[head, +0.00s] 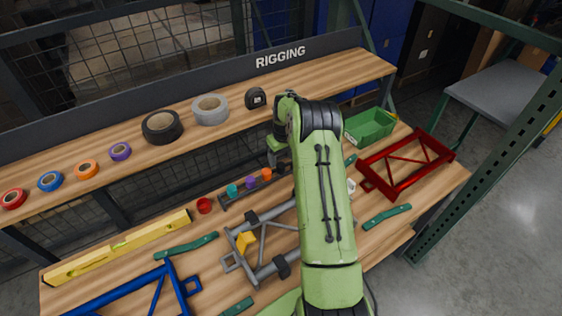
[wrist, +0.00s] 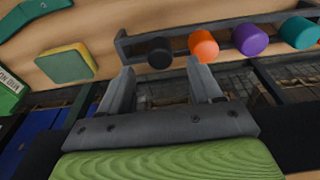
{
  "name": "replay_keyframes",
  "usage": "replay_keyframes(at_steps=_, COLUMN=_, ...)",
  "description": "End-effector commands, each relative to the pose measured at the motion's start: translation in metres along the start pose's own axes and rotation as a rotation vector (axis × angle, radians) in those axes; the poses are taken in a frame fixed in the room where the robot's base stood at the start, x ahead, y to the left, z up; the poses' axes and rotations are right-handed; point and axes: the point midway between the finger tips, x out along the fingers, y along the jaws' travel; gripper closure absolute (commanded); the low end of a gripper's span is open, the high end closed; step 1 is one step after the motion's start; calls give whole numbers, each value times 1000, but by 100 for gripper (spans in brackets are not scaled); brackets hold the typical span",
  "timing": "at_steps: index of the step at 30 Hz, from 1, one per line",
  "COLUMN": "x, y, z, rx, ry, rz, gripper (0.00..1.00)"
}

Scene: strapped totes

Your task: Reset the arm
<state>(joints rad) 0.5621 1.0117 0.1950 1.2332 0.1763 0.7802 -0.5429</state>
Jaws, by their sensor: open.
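My green arm reaches over the workbench in the head view and hides part of the bench behind it. My gripper (wrist: 163,88) shows in the wrist view with its two grey fingers apart and nothing between them. Beyond the fingertips is a dark rack (wrist: 135,43) holding a black, an orange (wrist: 203,45), a purple (wrist: 251,38) and a teal (wrist: 299,32) plug. In the head view the rack's teal (head: 232,190), purple (head: 250,183) and orange (head: 267,174) pieces stand left of my arm. The gripper's fingers are hard to make out there.
A grey frame (head: 262,242), a blue frame (head: 150,290), a red frame (head: 407,162) and a yellow level (head: 118,248) lie on the bench. A green bin (head: 369,126) is behind right. Tape rolls (head: 162,127) line the upper shelf.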

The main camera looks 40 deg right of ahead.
Motion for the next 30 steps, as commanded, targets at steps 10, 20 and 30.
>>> replay_keyframes(at_steps=10, x=-99, y=0, z=-1, rx=-1, ry=4, rz=1, gripper=36)
replay_keyframes(at_steps=20, x=-126, y=0, z=0, rx=1, ry=0, rz=0, gripper=36)
replay_keyframes(at_steps=30, x=-216, y=-69, z=22, rx=-44, ry=69, rz=47, gripper=36)
